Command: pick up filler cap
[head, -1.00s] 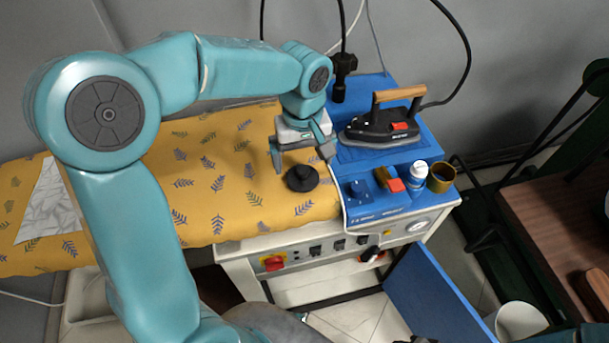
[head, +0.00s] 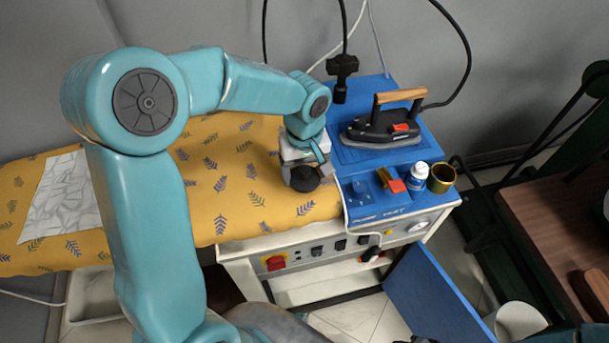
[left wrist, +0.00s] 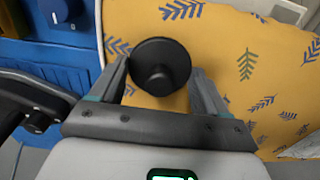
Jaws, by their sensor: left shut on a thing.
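The filler cap is a round black cap with a raised knob (head: 304,180), on the yellow leaf-patterned ironing board near its right end. My left gripper (head: 308,172) comes down over it from behind and is shut on it. In the left wrist view the cap (left wrist: 160,66) sits between the two fingers of the gripper (left wrist: 162,80), its knob toward the camera. The cap still appears at the board's surface; I cannot tell if it touches. My right gripper is not in view.
A black iron (head: 380,128) with a wooden handle rests on the blue panel right of the board. A white bottle (head: 418,177), a brown cup (head: 441,178) and a red-and-tan item (head: 391,180) stand in front of it. Bare yellow cloth (head: 215,180) lies left of the cap.

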